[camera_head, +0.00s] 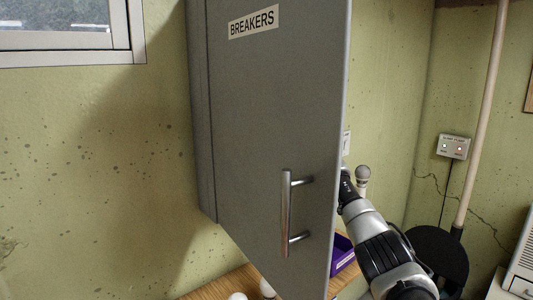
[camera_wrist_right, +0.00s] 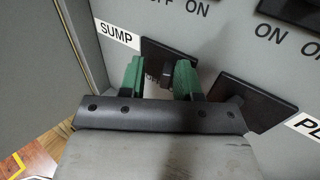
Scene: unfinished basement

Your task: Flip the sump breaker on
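The grey breaker cabinet's door (camera_head: 265,130), labelled BREAKERS, stands swung open toward me in the head view and hides the breakers. In the right wrist view the white SUMP label (camera_wrist_right: 116,35) sits beside a black sump breaker (camera_wrist_right: 168,50). My right gripper (camera_wrist_right: 160,72) is at that breaker, its two green fingers apart, with the breaker's dark lever showing between them. Whether either finger touches the lever I cannot tell. The OFF lettering below is partly covered. In the head view my right arm reaches behind the door's edge. My left gripper is out of view.
Another black breaker (camera_wrist_right: 245,100) is close to the right finger. The door handle (camera_head: 287,213) juts out. A wooden surface (camera_head: 207,292) with a purple bin (camera_head: 343,256) lies below. A small wall box with lights (camera_head: 453,147) hangs at the right.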

